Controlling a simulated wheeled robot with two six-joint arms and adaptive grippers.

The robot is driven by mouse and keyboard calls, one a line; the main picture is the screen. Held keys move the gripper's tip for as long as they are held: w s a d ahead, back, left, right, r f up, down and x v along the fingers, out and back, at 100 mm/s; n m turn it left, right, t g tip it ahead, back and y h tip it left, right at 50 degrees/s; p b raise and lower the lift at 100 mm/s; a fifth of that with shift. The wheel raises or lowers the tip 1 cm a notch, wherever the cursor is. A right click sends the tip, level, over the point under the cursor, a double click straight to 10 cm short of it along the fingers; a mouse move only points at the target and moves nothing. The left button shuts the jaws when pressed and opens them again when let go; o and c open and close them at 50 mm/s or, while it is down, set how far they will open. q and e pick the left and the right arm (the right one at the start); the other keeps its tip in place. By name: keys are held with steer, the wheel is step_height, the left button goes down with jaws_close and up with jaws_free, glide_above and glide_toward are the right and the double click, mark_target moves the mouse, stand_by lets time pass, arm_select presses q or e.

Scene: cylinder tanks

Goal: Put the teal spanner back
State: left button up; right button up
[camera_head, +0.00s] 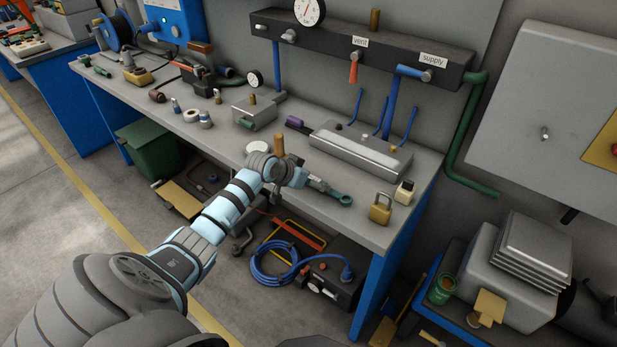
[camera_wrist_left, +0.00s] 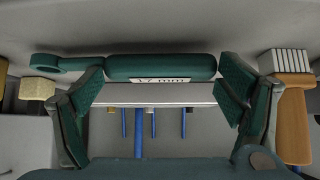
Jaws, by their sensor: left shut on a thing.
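The teal spanner (camera_head: 322,188) is at my left gripper (camera_head: 300,180), near the front edge of the workbench. Its ring end points right, towards the brass padlock. In the left wrist view the spanner (camera_wrist_left: 160,67) lies across the jaws, with a "17 mm" label on its thick handle and its ring end at the left. My left gripper (camera_wrist_left: 160,88) is shut on this handle. Whether the spanner touches the bench is unclear. My right gripper is not in view.
A grey metal box (camera_head: 360,152) stands behind the spanner. A brass padlock (camera_head: 381,208) and a cream block (camera_head: 404,192) stand to the right. A wooden handle (camera_head: 279,148) rises beside my gripper. Blue tubes (camera_head: 384,115) stand at the back below the dark valve panel (camera_head: 395,60).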

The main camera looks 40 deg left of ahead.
arm_select(q)
steer(key=shift+f+b, duration=0.3)
steer(key=shift+f, duration=0.2)
steer(key=o, duration=1.3)
steer(key=shift+s+r+p, duration=0.4)
steer(key=shift+r+p, duration=0.15)
steer(key=shift+p, duration=0.35)
steer(key=p+v, duration=0.4)
steer(key=p, duration=0.1)
steer(key=shift+f, duration=0.1)
steer(key=shift+o, duration=0.2)
steer(key=shift+f, duration=0.1)
